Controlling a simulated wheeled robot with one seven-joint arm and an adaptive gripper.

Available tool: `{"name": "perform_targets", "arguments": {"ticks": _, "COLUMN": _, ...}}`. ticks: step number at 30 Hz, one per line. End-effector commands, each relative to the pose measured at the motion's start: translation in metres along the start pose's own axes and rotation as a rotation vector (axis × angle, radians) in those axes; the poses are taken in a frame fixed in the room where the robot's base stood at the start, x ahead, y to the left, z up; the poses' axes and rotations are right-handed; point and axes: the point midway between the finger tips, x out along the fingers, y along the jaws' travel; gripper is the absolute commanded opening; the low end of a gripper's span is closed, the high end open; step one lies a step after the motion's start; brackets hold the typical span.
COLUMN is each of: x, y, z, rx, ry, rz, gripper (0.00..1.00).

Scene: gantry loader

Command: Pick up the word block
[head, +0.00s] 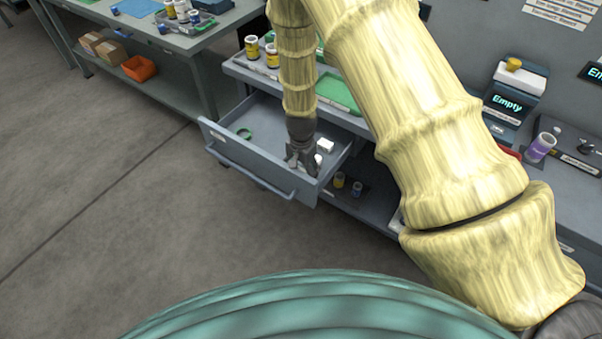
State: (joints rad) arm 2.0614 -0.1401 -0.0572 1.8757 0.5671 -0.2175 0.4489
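My gripper (302,167) points down into an open grey drawer (222,140), near its right end. Its fingers look spread apart, with nothing visible between them. A small white block (326,146) lies just right of the gripper in the drawer. Another small white piece (318,159) shows right beside the gripper's right finger, partly hidden by it. No lettering can be read on either, so I cannot tell which is the word block.
Yellow-labelled jars (272,55) and a green mat (338,92) are on the bench above. Small jars (339,180) stand on the shelf below. A purple cup (541,147) and an "Empty" device (507,103) stand right. Floor at left is clear.

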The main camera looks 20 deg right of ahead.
Motion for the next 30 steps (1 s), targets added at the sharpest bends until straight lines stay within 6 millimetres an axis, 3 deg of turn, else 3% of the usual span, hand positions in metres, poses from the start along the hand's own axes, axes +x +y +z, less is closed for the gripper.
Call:
{"name": "perform_targets", "arguments": {"ticks": 3, "x": 0.000, "y": 0.000, "z": 0.000, "rx": 0.000, "ry": 0.000, "rz": 0.000, "gripper": 0.66}}
{"name": "perform_targets", "arguments": {"ticks": 11, "x": 0.000, "y": 0.000, "z": 0.000, "rx": 0.000, "ry": 0.000, "rz": 0.000, "gripper": 0.21}}
{"name": "perform_targets", "arguments": {"ticks": 22, "x": -0.004, "y": -0.001, "z": 0.000, "rx": 0.000, "ry": 0.000, "rz": -0.001, "gripper": 0.21}}
{"name": "perform_targets", "arguments": {"ticks": 30, "x": -0.030, "y": -0.001, "z": 0.000, "rx": -0.001, "ry": 0.002, "rz": -0.002, "gripper": 0.21}}
